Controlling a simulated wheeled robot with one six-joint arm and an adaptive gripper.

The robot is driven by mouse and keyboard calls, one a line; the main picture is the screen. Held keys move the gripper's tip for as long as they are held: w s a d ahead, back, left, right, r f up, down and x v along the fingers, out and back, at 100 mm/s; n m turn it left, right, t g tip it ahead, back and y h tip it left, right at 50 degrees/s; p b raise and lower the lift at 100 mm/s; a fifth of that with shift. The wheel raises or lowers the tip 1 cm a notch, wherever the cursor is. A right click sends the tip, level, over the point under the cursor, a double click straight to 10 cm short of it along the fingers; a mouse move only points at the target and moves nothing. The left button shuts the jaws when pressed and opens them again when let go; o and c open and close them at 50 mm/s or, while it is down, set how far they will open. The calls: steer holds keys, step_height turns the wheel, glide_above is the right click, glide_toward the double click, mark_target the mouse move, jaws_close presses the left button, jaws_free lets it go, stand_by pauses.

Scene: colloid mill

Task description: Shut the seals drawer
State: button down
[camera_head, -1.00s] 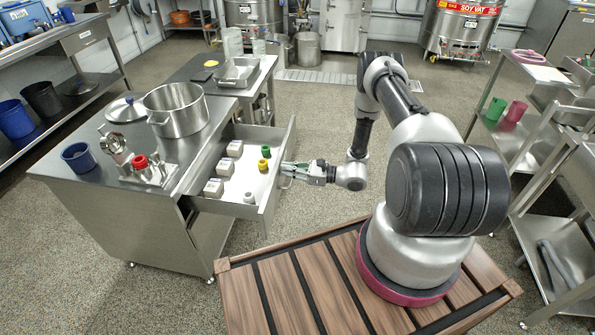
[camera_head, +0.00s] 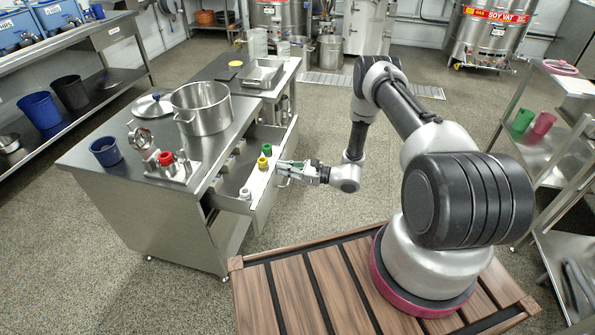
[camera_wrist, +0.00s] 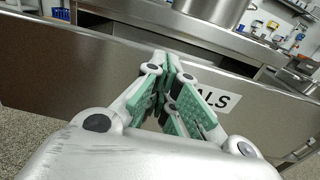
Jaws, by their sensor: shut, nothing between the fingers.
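The seals drawer (camera_head: 265,199) juts part way out of the right side of the steel bench. Its inside holds small white boxes, mostly under the bench top, and green, yellow and grey parts near the front. My gripper (camera_head: 284,169) is at the outer face of the drawer front, with its fingers together and nothing between them. In the wrist view, the green-padded fingers (camera_wrist: 172,85) point at the steel drawer front (camera_wrist: 85,68), beside a white label (camera_wrist: 216,98) reading "ALS", its start hidden by the fingers. Whether the tips touch the front is unclear.
On the bench top (camera_head: 95,165) stand a large steel pot (camera_head: 203,110), a blue cup (camera_head: 106,152), a lid (camera_head: 153,104) and a metal fitting with a red part (camera_head: 166,158). A shelf cart (camera_head: 560,170) stands at the right.

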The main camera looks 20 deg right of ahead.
steer(key=x, duration=1.8)
steer(key=shift+w+a, duration=0.15)
steer(key=shift+a, duration=0.15)
steer(key=shift+w+a, duration=0.1)
steer(key=shift+r, duration=0.15)
